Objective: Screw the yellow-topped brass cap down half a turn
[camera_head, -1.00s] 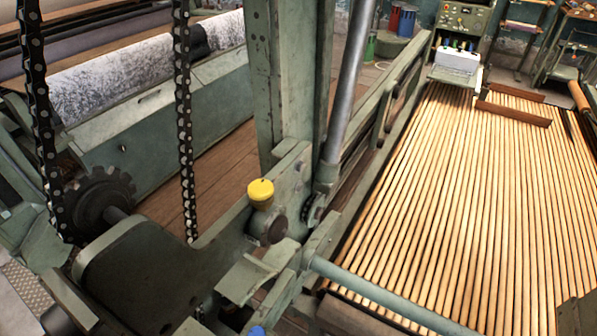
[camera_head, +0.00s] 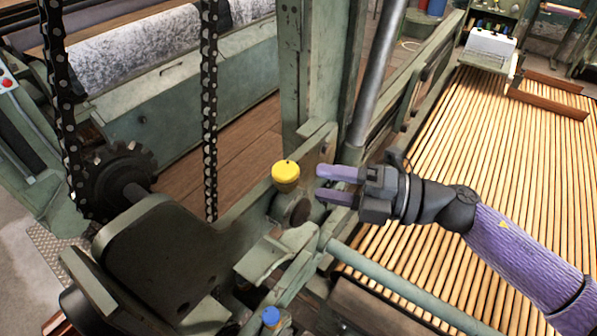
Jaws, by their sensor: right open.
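The yellow-topped brass cap (camera_head: 286,174) stands upright on the green machine frame near the middle of the view. Its yellow top shows clearly; the lower part is mostly hidden. My right gripper (camera_head: 319,183) comes in from the right with two purple fingers pointing left at the cap. The fingers are apart with nothing between them. Their tips are a short way to the right of the cap and look apart from it. My left gripper is not in view.
A green post (camera_head: 307,75) and a grey cylinder (camera_head: 374,85) rise just behind the cap. A chain (camera_head: 209,110) hangs to the left. A blue-topped part (camera_head: 271,317) sits lower down. The slatted wooden bed (camera_head: 480,180) spreads to the right.

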